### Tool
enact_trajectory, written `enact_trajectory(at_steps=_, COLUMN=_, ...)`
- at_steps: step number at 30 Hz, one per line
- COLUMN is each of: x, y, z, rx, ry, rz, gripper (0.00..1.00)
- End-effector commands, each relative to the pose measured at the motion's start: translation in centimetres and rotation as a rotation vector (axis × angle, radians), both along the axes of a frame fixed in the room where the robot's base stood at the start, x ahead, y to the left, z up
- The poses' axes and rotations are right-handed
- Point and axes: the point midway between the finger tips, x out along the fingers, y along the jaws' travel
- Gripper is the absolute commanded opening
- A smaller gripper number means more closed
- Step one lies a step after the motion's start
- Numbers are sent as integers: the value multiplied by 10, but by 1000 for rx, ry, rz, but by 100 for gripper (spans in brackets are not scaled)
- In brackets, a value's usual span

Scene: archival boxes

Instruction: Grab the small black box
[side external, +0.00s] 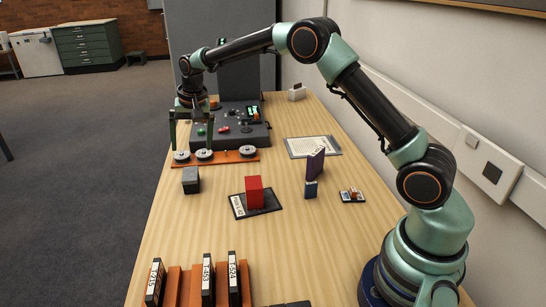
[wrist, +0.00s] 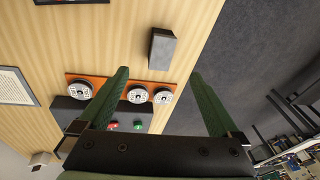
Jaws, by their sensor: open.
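The small black box (side external: 191,180) stands on the wooden table near its left edge, in front of the orange strip with discs. It also shows in the wrist view (wrist: 162,50), beyond and roughly between the fingertips. My gripper (side external: 189,146) is open and empty, with its green fingers pointing down above the table, farther back than the box. In the wrist view my gripper (wrist: 160,74) has its two fingers wide apart, and neither touches the box.
An orange strip with silver discs (side external: 214,158) and a grey control panel (side external: 229,125) lie behind the box. A red block (side external: 255,192) on a dark tray stands to its right. Black labelled cases (side external: 208,280) stand at the front. Bare table surrounds the box.

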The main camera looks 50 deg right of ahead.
Motion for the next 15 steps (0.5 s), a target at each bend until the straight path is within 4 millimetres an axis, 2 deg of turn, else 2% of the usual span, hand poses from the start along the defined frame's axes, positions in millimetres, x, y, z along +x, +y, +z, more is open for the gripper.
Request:
enact_trajectory(at_steps=5, x=6, y=0, z=-17, rx=5, ry=10, rz=-19, gripper=98)
enact_trajectory(at_steps=15, x=18, y=0, z=-68, rx=5, ry=10, rz=-19, gripper=98)
